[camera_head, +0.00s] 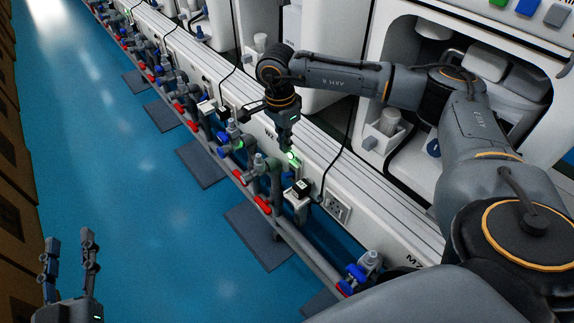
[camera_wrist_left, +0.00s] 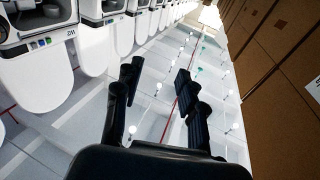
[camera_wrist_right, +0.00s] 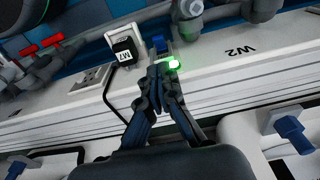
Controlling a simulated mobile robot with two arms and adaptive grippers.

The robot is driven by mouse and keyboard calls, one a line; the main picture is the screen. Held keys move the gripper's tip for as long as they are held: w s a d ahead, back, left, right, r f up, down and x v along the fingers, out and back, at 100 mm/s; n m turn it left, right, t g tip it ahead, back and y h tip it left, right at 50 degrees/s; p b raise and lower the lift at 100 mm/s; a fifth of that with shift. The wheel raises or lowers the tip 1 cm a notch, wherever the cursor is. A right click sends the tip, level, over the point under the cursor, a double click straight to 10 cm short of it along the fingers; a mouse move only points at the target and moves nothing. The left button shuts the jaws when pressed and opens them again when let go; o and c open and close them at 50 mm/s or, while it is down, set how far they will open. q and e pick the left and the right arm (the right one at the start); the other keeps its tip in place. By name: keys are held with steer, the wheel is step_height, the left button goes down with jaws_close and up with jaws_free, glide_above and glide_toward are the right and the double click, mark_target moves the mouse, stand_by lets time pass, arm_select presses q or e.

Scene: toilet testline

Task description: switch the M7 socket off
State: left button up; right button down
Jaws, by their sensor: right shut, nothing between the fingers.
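My left gripper (camera_head: 70,243) is open and empty, far from the socket.
Pipes with blue and red valves (camera_head: 262,205) run along the rail's front. A black cable (camera_head: 340,150) rises from the plug side. Another outlet panel (camera_head: 337,207) is beside the box. White toilets stand behind the rail. The blue floor (camera_head: 130,220) is clear on the left.

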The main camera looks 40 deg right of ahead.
steer(key=b, duration=0.2)
glide_above(288, 174)
steer(key=f, duration=0.5)
steer(key=shift+a, duration=0.25)
step_height(288, 174, down, 4)
steer(key=shift+d+r+b, duration=0.15)
steer(key=shift+b, duration=0.15)
arm_select(q)
steer(key=s+r+t+h, duration=0.2)
steer(key=s+r+t, duration=0.3)
steer(key=r, duration=0.6)
steer(key=shift+s+t+h, duration=0.2)
steer(key=shift+t+h, duration=0.2)
steer(key=shift+t, duration=0.9)
arm_select(e)
steer(key=shift+f, duration=0.35)
arm_select(q)
steer(key=shift+d, duration=0.1)
